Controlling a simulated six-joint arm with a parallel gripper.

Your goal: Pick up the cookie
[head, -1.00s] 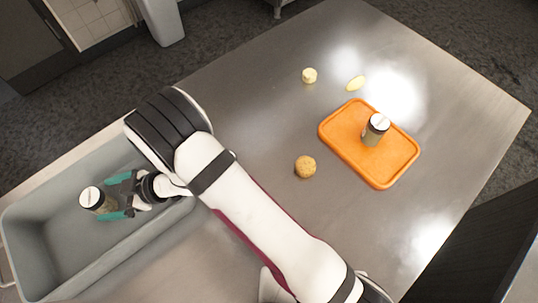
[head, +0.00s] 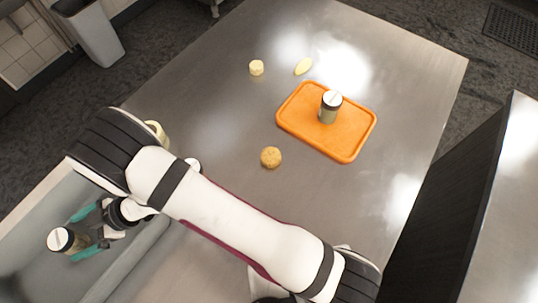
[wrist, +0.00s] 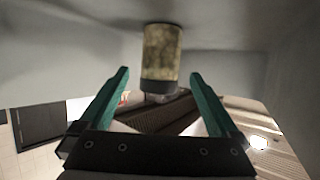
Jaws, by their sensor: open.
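The cookie (head: 270,157) is round and golden brown. It lies flat on the metal table, left of the orange tray, with nothing touching it in the head view. My gripper (head: 76,238) is over the grey bin at lower left, well away from the cookie. Its teal fingers are apart. A jar with a white lid (head: 61,240) is at the fingertips; it also shows in the wrist view (wrist: 161,55), just beyond and between the open fingers (wrist: 160,75). I cannot tell whether a finger touches it. The cookie is not in the wrist view.
The orange tray (head: 300,132) holds another white-lidded jar (head: 330,106). A pale round piece (head: 256,68) and a pale oval slice (head: 303,66) lie at the back. The grey bin (head: 135,262) has raised walls. A yellowish thing (head: 155,131) is partly hidden behind my arm.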

